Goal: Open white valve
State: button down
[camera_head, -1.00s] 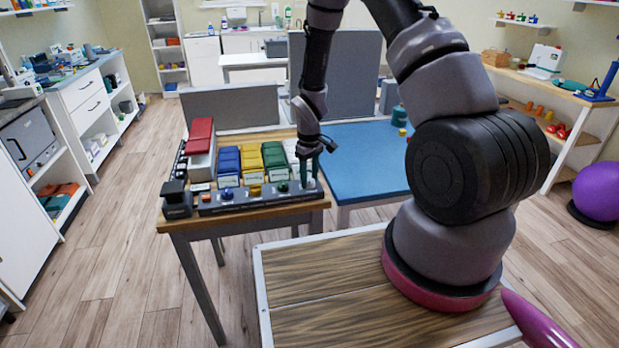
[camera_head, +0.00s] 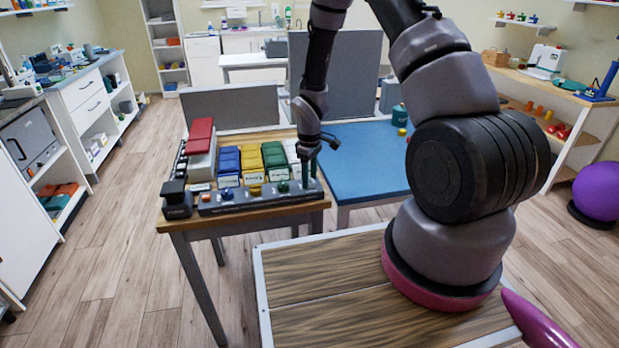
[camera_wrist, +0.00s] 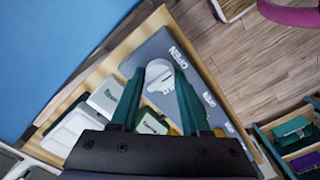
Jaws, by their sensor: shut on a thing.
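The white valve (camera_wrist: 160,78) shows in the wrist view as a pale round knob with a raised handle, on a grey panel (camera_wrist: 203,72) with the word OPEN printed beside it. My gripper (camera_wrist: 160,72) has its two teal fingers on either side of the valve and is shut on it. In the head view my gripper (camera_head: 309,172) reaches down to the right end of the grey valve strip (camera_head: 240,204), and its fingers hide the white valve there. A yellow valve (camera_head: 256,190), a blue valve (camera_head: 227,194) and a green valve (camera_head: 283,187) sit along the strip.
The strip lies at the front edge of a wooden table (camera_head: 185,222). Blue, yellow, green and white labelled blocks stand close behind it, with a red block (camera_head: 201,135) at left. A blue-topped table (camera_head: 358,165) adjoins at right and is mostly clear.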

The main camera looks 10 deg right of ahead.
aim_at(310, 178)
jog(key=shift+c, duration=1.9)
grip_release()
notch_tip(310, 178, up, 11)
jog(key=shift+f, duration=0.1)
